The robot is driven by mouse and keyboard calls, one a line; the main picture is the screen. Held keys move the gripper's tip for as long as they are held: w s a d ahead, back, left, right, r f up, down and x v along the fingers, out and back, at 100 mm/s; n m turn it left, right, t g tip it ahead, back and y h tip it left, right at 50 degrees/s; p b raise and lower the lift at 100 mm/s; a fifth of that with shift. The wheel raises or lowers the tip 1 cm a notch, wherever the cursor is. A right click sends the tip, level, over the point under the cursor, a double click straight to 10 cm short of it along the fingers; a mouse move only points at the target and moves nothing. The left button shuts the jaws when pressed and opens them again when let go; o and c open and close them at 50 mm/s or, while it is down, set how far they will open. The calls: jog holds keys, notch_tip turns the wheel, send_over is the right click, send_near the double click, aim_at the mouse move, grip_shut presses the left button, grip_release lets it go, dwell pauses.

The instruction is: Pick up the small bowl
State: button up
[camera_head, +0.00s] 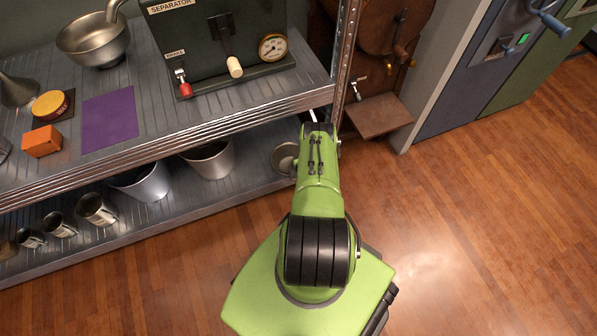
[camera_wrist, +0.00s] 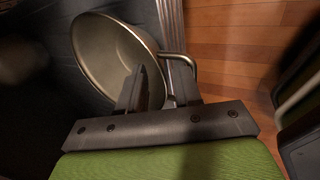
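A small metal bowl (camera_head: 284,157) sits on the lower shelf, near its right end, partly hidden by my arm. In the wrist view the bowl (camera_wrist: 105,58) is close and large, with its mouth towards the camera and a loop handle on its right. My gripper (camera_wrist: 157,82) is at its near right side. The fingers look apart, with the right one near the handle and part of the bowl's wall showing between them. Contact cannot be told. In the head view my arm hides the gripper.
The upper shelf (camera_head: 60,173) overhangs the bowl, and a metal post (camera_head: 344,60) stands right of it. Metal buckets (camera_head: 208,160) and several cups (camera_head: 97,209) line the lower shelf to the left. A larger bowl (camera_head: 93,40) is on the upper shelf. The wooden floor (camera_head: 480,230) is clear.

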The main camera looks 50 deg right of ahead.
jog(key=p+v, duration=0.8)
jog(key=v, duration=0.7)
jog(key=shift+r+p, duration=0.35)
jog(key=shift+s+a, duration=0.15)
